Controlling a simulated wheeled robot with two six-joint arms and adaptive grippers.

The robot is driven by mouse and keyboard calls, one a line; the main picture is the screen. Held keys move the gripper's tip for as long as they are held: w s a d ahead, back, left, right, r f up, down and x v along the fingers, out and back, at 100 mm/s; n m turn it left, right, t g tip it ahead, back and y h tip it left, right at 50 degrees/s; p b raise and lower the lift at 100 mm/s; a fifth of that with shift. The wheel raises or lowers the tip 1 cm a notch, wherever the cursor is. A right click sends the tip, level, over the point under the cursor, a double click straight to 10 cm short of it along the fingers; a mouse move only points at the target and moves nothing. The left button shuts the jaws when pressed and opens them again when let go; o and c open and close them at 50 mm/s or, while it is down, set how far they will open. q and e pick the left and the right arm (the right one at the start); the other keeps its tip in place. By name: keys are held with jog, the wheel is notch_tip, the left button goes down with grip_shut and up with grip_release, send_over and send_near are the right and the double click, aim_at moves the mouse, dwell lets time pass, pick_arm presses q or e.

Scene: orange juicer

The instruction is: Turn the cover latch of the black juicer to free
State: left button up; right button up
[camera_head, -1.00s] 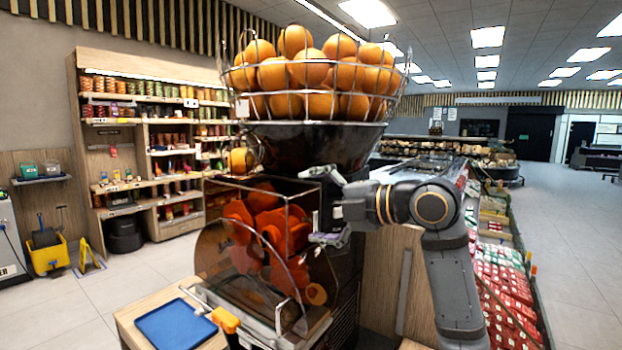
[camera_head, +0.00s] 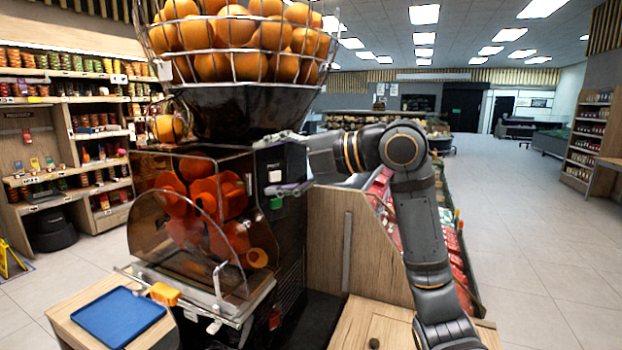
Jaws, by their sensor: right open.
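The black juicer (camera_head: 291,234) stands at left of centre, with a tinted clear front cover (camera_head: 150,220) over orange-red pressing parts. My right gripper (camera_head: 268,166) is open at the juicer's right side, beside the cover's upper right edge. A white button (camera_head: 275,176) and a green button (camera_head: 276,202) show on the black panel near the fingers. I cannot surely make out the cover latch; a metal lever (camera_head: 218,285) stands at the cover's lower front. My left gripper is out of view.
A wire basket (camera_head: 240,70) full of oranges tops the juicer. A blue tray (camera_head: 118,316) lies on the wooden stand in front. A wooden panel (camera_head: 330,240) and a produce display are at right. Open floor (camera_head: 540,240) lies farther right.

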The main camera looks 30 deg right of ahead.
jog(key=f+b+v, duration=0.2)
jog(key=b+v, duration=0.3)
jog(key=v, duration=0.2)
jog(key=shift+s+d+r, duration=0.15)
jog(key=shift+s+d, duration=0.1)
jog(key=shift+s, duration=0.3)
dwell(0.5)
